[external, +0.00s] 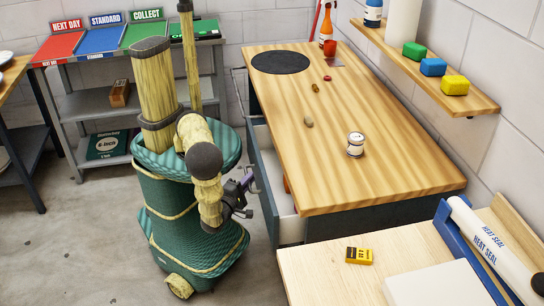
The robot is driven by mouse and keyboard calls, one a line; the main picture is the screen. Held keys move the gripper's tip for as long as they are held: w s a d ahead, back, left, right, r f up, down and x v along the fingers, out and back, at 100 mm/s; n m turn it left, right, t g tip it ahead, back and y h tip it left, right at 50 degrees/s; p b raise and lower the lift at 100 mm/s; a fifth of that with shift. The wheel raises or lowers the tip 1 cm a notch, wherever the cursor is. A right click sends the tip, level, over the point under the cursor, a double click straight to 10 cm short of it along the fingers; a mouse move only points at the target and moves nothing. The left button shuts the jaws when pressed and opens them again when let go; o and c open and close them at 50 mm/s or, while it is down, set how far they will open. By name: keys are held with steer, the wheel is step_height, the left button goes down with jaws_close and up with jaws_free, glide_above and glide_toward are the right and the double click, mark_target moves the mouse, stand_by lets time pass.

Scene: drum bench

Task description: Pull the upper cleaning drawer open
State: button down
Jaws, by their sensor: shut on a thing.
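The drawer (277,172) in the near part of the wooden-topped bench (345,120) stands pulled out on the side facing me. Its pale inside shows between its dark front and the worktop. My gripper (249,183) is at the outer face of this drawer front, shut on its handle. The handle itself is mostly hidden by the fingers, and the lower part of the bench front is hidden by my arm and body.
A white jar (355,144) and small items lie on the worktop. A pale table (330,265) with a yellow box (358,255) stands close at the near end. A grey shelf rack (85,102) is behind on the left. Floor at lower left is clear.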

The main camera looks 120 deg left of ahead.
steer(key=shift+w, duration=0.1)
steer(key=c, duration=1.5)
jaws_free()
steer(key=shift+d, duration=0.1)
steer(key=d+f, duration=0.2)
steer(key=d, duration=1.5)
steer(key=shift+f, duration=0.15)
